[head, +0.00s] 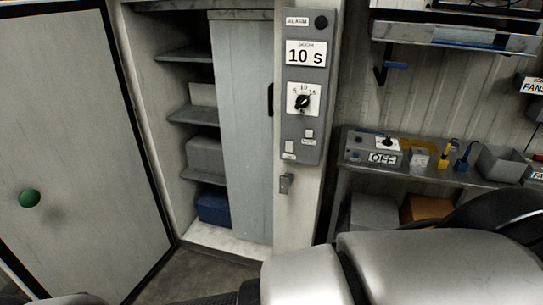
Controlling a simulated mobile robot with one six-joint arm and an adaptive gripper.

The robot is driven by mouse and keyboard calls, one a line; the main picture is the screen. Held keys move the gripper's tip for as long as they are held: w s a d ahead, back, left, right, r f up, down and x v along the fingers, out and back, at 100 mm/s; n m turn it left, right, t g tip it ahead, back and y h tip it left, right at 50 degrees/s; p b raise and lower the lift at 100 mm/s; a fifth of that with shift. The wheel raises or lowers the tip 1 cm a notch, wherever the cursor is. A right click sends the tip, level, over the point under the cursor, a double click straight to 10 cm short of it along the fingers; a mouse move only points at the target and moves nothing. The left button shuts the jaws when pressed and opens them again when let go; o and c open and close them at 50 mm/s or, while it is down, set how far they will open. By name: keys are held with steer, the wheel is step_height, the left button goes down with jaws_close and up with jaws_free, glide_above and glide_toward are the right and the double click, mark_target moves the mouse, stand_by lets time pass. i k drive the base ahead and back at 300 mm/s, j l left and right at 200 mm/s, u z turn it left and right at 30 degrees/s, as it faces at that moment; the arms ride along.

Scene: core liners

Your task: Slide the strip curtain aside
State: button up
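I cannot make out a curtain of separate hanging strips. A flat grey panel (241,130) hangs upright across the right part of a shelved recess, with a dark recessed grip on its right edge. The left part of the recess is open and shows its shelves (190,115). My gripper is not in view. Silver and black links of my own arm fill the bottom right foreground, well in front of the panel.
A control box (305,90) reading "10 s" is on the post right of the recess. A white door (75,130) with a green knob (30,198) stands at left. A cluttered bench (440,174) is at right. Some floor (205,268) is clear before the recess.

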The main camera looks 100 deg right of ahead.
mark_target(243, 42)
steer(key=z, duration=3.05)
steer(key=i+j+z, duration=0.1)
steer(key=i+j, duration=0.6)
steer(key=i, duration=0.2)
steer(key=i+j+z, duration=0.15)
steer(key=i+j, duration=0.6)
steer(key=i, duration=0.15)
